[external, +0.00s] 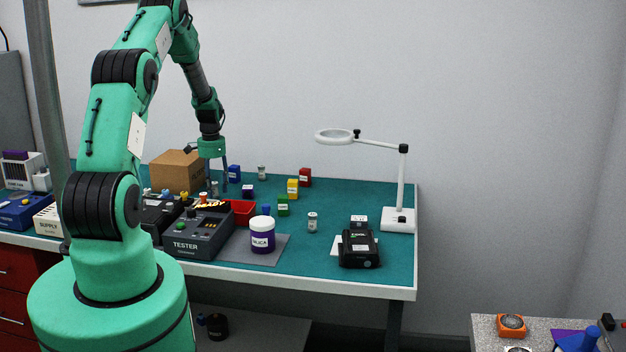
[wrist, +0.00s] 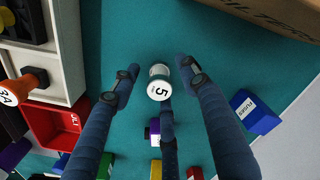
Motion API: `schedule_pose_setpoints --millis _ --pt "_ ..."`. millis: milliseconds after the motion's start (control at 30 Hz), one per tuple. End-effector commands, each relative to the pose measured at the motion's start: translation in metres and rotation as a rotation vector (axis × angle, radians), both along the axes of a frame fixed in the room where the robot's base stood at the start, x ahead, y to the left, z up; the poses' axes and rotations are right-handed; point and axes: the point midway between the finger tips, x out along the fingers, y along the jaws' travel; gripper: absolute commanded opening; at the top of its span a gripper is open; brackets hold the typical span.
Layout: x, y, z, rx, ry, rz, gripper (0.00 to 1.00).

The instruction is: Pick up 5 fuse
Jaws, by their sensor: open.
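The 5 fuse (wrist: 160,90) is a small pale cylinder with a white end marked "5", seen end-on on the teal mat in the wrist view. My gripper (wrist: 157,74) is open around it, with one dark blue finger on its left, one on its right and a third below it in the picture. No finger clearly closes on the fuse. In the external view my gripper (external: 217,178) points down at the back of the bench, just right of the cardboard box. The fuse is hard to make out there.
A blue box labelled FUSES (wrist: 254,111) lies right of the fingers. A red bin (wrist: 58,124) is at left. The cardboard box (external: 178,172), tester (external: 197,238), white jar (external: 262,236) and magnifier lamp (external: 400,190) stand on the bench. Several small coloured boxes are nearby.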

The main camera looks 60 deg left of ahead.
Motion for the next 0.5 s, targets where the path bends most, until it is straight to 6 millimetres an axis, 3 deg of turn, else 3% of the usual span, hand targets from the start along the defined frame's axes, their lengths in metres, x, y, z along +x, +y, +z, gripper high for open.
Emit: schedule_pose_setpoints --millis 500 --pt "0.0003 0.0002 -0.0084 0.001 -0.001 0.000 0.45"
